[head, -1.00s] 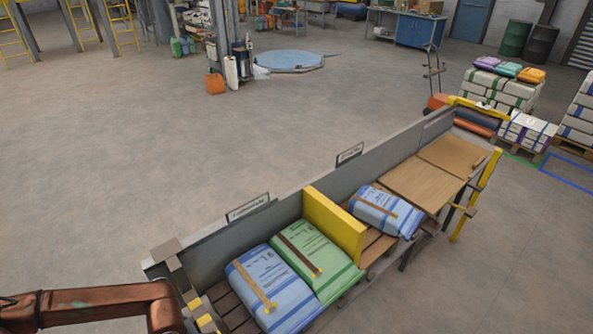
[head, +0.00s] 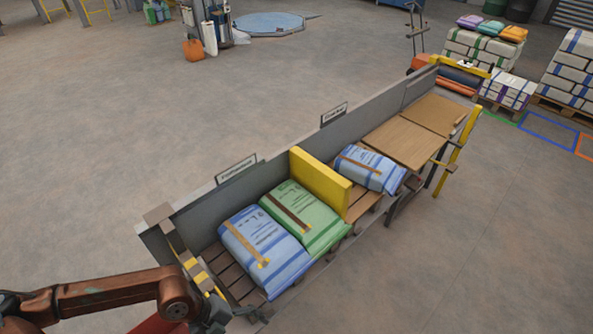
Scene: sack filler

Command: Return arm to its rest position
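My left arm (head: 110,291) comes in from the left at the bottom corner. It is rust-brown, with a round joint (head: 176,292) near the near left end of the long bench. A red part of it shows below the joint and runs out of the frame. I cannot make out the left gripper's fingers. My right arm and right gripper are not in view. On the bench's slatted left section lie a blue sack (head: 262,252) and a green sack (head: 305,217) side by side. Another blue sack (head: 369,168) lies beyond the yellow divider (head: 320,180).
The long bench has a grey back wall (head: 215,200) with small signs and wooden boards (head: 400,144) at its far end. Pallets of stacked sacks (head: 484,50) stand at the upper right.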

